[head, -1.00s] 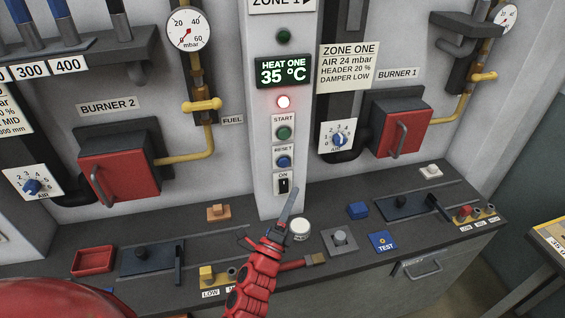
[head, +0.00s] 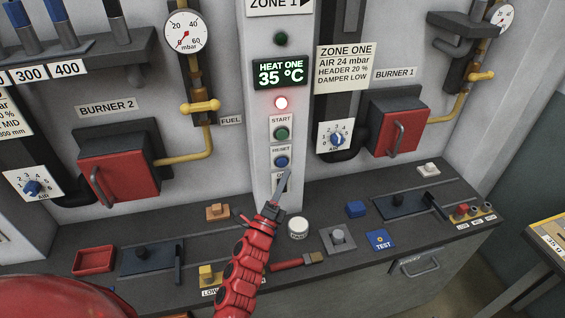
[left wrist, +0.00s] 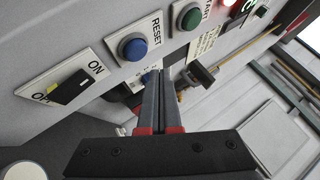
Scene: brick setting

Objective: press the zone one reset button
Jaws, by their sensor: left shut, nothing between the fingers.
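The blue reset button (head: 282,161) sits on the zone 1 column, on a white plate marked RESET. It also shows in the left wrist view (left wrist: 132,46). The green start button (head: 281,134) is above it. The ON switch, seen in the left wrist view (left wrist: 72,88), is below it and is covered by my gripper in the head view. My left gripper (head: 287,172) is shut and empty, its tips pointing up just below the reset button. In the left wrist view the fingers (left wrist: 158,76) lie beside the button; I cannot tell whether they touch it. My right gripper is not in view.
A white round jar (head: 298,228), a brush (head: 299,260) and a grey block (head: 338,238) are on the bench below. The column front above the buttons is free.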

